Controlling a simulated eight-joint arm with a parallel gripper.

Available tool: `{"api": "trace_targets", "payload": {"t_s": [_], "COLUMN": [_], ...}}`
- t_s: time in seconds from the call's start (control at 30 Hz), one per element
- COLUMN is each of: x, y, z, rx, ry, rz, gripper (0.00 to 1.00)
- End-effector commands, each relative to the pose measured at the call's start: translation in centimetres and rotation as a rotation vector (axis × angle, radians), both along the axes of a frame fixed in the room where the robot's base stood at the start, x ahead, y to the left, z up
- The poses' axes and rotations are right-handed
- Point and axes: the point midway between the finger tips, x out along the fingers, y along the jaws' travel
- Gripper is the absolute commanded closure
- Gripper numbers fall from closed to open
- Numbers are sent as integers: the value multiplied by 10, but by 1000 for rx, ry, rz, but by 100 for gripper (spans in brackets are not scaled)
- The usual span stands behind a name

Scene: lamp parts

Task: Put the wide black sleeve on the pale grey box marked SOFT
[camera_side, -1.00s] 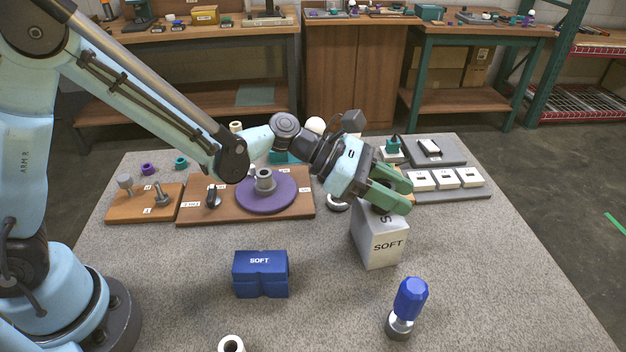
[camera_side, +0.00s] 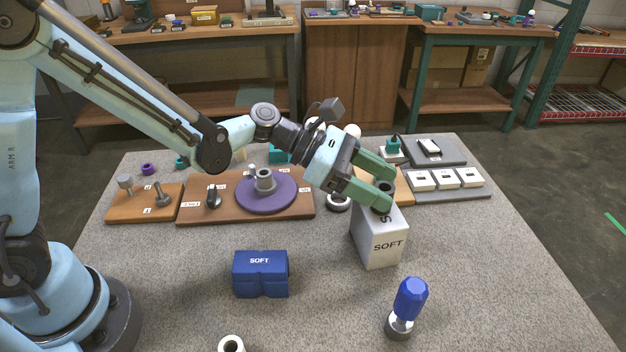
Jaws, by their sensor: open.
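The pale grey box (camera_side: 380,248) marked SOFT stands at the right of the mat's middle. The wide black sleeve (camera_side: 384,187) shows as a dark ring at the top of this box, toward its far side. It appears to rest upright on the box top, but its lower part is hidden by a finger. My gripper (camera_side: 392,189) is open, with its green fingers on either side of the sleeve and just above the box. I cannot tell whether either finger touches the sleeve.
A blue box (camera_side: 260,273) marked SOFT and a blue-handled tool (camera_side: 410,300) stand in front. A purple disc (camera_side: 266,194) lies on the brown board. A dark ring (camera_side: 338,203) lies left of the grey box. A tray of white blocks (camera_side: 445,180) is behind right.

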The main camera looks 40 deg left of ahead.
Motion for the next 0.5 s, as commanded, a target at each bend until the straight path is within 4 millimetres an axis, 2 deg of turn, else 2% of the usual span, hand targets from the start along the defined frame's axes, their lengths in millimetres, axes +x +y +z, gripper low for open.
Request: {"api": "trace_targets", "payload": {"t_s": [0.03,0.2,0.33,0.5], "x": [-3,-16,-23,-29], "y": [11,41,59,71], "z": [5,18,26,32], "rx": [0,0,0,0], "ry": [0,1,1,0], "rz": [7,6,6,1], "gripper": [36,36,36,36]}}
